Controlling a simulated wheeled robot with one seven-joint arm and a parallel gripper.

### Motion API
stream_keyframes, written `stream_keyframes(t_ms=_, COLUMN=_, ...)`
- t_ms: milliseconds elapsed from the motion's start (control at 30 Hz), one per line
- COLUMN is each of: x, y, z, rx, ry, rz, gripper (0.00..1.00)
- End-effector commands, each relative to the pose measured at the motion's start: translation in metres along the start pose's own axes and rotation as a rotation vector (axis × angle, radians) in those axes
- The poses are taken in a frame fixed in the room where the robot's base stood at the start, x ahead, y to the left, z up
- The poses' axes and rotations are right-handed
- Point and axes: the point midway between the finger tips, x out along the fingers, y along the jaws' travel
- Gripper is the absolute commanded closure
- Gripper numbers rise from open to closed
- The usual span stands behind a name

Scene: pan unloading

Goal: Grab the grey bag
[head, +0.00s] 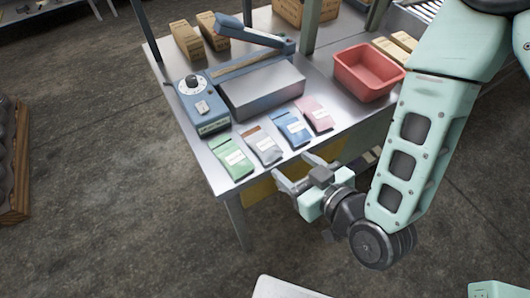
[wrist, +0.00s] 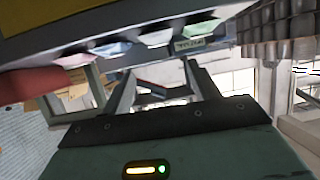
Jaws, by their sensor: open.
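The grey bag (head: 262,145), with a brown top end and a white label, lies flat on the metal table (head: 222,174) between the green bag (head: 232,156) and the blue bag (head: 291,128). The pink bag (head: 315,113) lies right of the blue one. My gripper (head: 293,170) is open and empty at the table's front edge, in front of the grey and blue bags and apart from them. In the wrist view, which looks upside down, the grey bag (wrist: 155,38) shows as a pale shape above and beyond my spread fingers (wrist: 159,72).
A blue and grey sealing machine (head: 262,88) stands behind the bags. A red bin (head: 368,73) stands at the table's right, and cardboard boxes (head: 187,40) stand at the back. The strip between the bags and the front edge is clear.

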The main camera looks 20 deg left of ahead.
Motion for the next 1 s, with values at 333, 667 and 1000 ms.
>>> stream_keyframes(t_ms=333, x=0.045, y=0.000, z=-0.003, rx=0.003, ry=0.002, rz=0.001, gripper=0.40)
stream_keyframes(t_ms=667, x=0.081, y=0.000, z=-0.001, rx=0.001, ry=0.000, rz=-0.001, gripper=0.40)
stream_keyframes(t_ms=1000, x=0.122, y=0.002, z=0.004, rx=0.000, ry=0.000, rz=0.001, gripper=0.40)
